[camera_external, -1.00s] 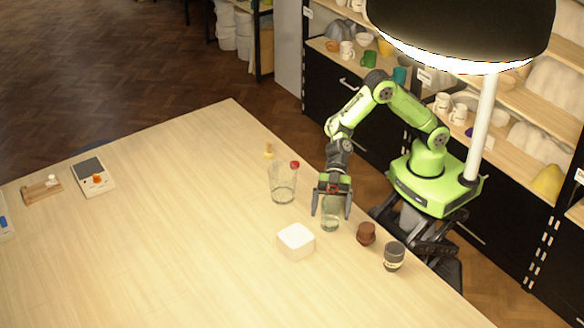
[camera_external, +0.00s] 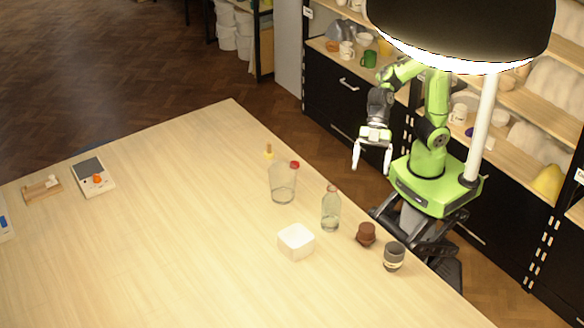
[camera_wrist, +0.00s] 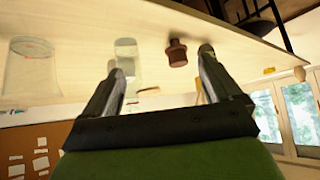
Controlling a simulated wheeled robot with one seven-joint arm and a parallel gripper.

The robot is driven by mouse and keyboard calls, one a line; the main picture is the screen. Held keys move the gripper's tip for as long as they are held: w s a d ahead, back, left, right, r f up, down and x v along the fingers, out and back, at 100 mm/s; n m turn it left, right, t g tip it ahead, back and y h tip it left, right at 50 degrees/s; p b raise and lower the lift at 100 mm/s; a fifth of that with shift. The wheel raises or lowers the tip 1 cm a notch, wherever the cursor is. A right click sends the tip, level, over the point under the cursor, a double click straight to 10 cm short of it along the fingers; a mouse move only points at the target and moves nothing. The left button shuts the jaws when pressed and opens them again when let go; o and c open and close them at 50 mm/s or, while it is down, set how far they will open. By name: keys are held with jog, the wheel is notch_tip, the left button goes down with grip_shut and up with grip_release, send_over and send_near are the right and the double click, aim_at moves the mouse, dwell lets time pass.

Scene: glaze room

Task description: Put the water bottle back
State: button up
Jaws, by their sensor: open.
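The water bottle (camera_external: 330,211) is clear glass and stands upright near the table's right edge in the external view. My gripper (camera_external: 372,158) is open and empty, raised up and to the right of the bottle, off the table's edge and apart from it. In the wrist view my gripper's two fingers (camera_wrist: 158,75) are spread with nothing between them close up. A clear bottle-like shape (camera_wrist: 126,58) shows beyond the left finger, partly hidden by it.
On the table (camera_external: 170,220), a clear pitcher (camera_external: 283,183), a white box (camera_external: 296,242), a brown jar (camera_external: 366,234) and a dark cup (camera_external: 394,256) stand near the bottle. A large lamp (camera_external: 460,30) hangs over my arm. Shelves (camera_external: 520,140) stand behind. The table's left part is mostly clear.

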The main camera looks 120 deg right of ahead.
jog(key=s+d+m+h, duration=0.2)
jog(key=s+m, duration=0.1)
jog(key=s, duration=0.6)
jog(key=s+d+r+m+h, duration=0.1)
jog(key=s+d+m+h, duration=0.2)
jog(key=s, duration=0.6)
jog(key=shift+s+d+r+m+g, duration=0.2)
jog(key=shift+d+r+m+g, duration=0.15)
jog(key=shift+m, duration=0.35)
